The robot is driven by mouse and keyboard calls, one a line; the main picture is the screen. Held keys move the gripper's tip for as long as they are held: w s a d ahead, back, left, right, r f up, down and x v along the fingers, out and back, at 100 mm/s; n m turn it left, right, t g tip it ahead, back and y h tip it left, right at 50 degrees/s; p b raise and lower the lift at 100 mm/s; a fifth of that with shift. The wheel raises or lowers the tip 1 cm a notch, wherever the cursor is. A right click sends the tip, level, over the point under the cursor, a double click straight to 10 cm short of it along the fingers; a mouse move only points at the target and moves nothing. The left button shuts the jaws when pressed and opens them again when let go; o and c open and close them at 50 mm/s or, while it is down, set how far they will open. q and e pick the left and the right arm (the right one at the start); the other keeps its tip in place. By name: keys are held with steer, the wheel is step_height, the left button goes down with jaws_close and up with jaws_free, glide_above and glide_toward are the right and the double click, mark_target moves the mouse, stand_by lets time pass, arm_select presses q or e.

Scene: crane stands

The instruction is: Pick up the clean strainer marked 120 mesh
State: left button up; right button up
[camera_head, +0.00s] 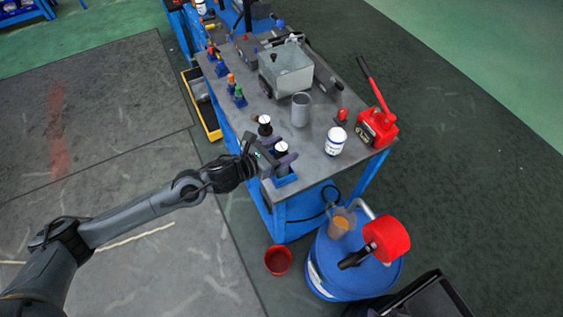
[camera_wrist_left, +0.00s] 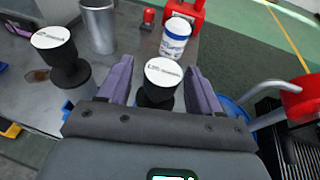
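Two black, waisted strainers with white printed tops stand near the left edge of the workbench. The nearer strainer (camera_head: 282,147) also shows between my fingers in the left wrist view (camera_wrist_left: 163,72). The farther strainer (camera_head: 265,123) stands at the left of the wrist view (camera_wrist_left: 53,42). The print on both tops is too small and blurred to read surely. My left gripper (camera_head: 277,159) is open, its two purple-padded fingers on either side of the nearer strainer, with gaps visible beside its top. The strainer's lower part is hidden by the gripper. My right gripper is not in view.
On the bench (camera_head: 310,160) are a grey metal cup (camera_head: 301,109), a white-and-blue jar (camera_head: 335,141), a red hand tool (camera_head: 377,126) and a grey bin (camera_head: 286,72). A blue drum (camera_head: 330,278) and a red cup (camera_head: 278,260) stand in front.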

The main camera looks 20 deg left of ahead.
arm_select(q)
jaws_close()
steer(key=shift+r, duration=0.1)
